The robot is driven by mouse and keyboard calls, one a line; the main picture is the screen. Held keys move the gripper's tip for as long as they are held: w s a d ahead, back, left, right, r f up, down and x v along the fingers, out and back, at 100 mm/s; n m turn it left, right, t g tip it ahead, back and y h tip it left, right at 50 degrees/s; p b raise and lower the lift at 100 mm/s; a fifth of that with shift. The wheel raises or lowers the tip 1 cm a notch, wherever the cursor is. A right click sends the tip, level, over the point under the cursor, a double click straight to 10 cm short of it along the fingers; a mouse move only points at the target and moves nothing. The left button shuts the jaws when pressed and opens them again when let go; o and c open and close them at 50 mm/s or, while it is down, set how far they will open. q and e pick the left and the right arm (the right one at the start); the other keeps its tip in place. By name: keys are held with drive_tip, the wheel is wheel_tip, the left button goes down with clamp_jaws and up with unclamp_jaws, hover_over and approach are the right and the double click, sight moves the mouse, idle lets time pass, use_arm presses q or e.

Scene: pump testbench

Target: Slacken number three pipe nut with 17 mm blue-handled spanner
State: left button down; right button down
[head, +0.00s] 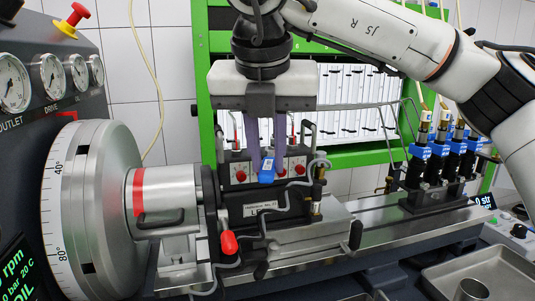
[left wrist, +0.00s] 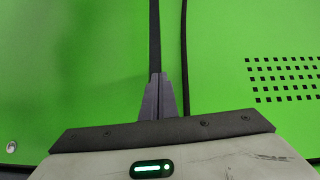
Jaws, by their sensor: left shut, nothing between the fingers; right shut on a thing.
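My right gripper (head: 266,152) comes down from above in front of the pump. Its grey-violet fingers are closed on a small blue piece (head: 267,171) with a pale label, which looks like the blue-handled spanner's handle. The spanner's jaw end cannot be made out. The dark pump block (head: 264,207) stands behind and below, with thin metal pipes bent around it. The pipe nuts are too small, or hidden by the gripper, to tell number three. My left gripper (left wrist: 158,97) is shut and empty in the left wrist view, in front of a green panel; the head view does not show it.
A large graduated silver wheel (head: 90,205) stands left of the pump. A red-tipped lever (head: 229,243) sticks up in front. Several blue-and-white fittings (head: 453,148) stand on the rail at right. A metal tray (head: 500,268) with a cup (head: 472,289) lies front right.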

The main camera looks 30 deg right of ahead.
sight(271, 157)
drive_tip(key=shift+r, duration=0.15)
idle(0.4)
drive_tip(key=shift+w+d, duration=0.15)
drive_tip(key=shift+w, duration=0.05)
drive_tip(key=shift+w+d, duration=0.25)
drive_tip(key=shift+w, duration=0.05)
drive_tip(key=shift+w, duration=0.1)
idle(0.5)
drive_tip(key=shift+w+d, duration=0.3)
drive_tip(key=shift+w+d, duration=0.1)
drive_tip(key=shift+w, duration=0.05)
idle(0.5)
drive_tip(key=shift+w+d, duration=0.15)
drive_tip(key=shift+w, duration=0.1)
drive_tip(key=shift+w+d, duration=0.25)
drive_tip(key=shift+w, duration=0.05)
idle(0.5)
idle(0.5)
